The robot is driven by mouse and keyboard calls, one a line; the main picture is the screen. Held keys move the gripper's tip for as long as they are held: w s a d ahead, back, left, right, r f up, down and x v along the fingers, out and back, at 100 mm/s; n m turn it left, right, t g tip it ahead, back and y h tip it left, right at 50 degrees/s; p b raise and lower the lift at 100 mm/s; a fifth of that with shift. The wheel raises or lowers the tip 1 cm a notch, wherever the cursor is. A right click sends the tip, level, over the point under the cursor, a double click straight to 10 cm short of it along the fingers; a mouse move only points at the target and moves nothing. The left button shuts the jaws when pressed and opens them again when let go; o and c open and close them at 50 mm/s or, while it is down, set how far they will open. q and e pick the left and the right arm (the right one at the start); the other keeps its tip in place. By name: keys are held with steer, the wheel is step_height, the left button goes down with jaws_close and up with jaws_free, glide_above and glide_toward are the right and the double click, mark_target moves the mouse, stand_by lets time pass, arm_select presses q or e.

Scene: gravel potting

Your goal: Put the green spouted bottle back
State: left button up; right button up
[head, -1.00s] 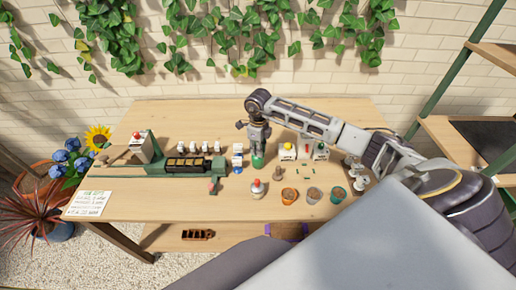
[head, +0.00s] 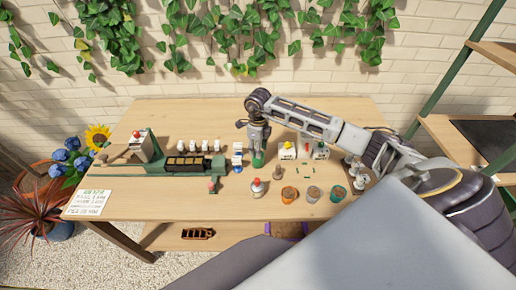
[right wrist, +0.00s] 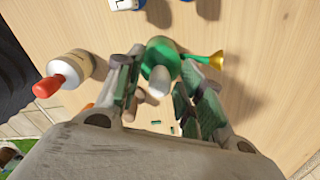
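The green spouted bottle (right wrist: 160,60) stands on the table between the fingertips of my right gripper (right wrist: 163,72). Its pale cap (right wrist: 158,84) points up toward the wrist camera and its gold spout (right wrist: 208,59) points right. The fingers lie close along both sides of the bottle, and the gripper looks shut on it. In the head view my right gripper (head: 258,146) points down over the bottle (head: 258,161), and its fingers hide the upper part. My left gripper is not in view.
A white bottle with a red tip (head: 257,189) stands in front. Three small pots (head: 313,194) stand front right. Blue-and-white items (head: 237,158) stand close left, beside a green rack (head: 170,166). Boxes with coloured knobs (head: 287,151) stand right. Bare table lies behind.

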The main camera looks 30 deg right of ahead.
steer(key=shift+r, duration=0.1)
steer(key=shift+r, duration=0.2)
step_height(320, 180, up, 10)
steer(key=shift+w+f+b, duration=0.1)
steer(key=shift+f+b, duration=0.05)
steer(key=shift+b, duration=0.6)
steer(key=shift+r, duration=0.95)
steer(key=shift+d, duration=0.1)
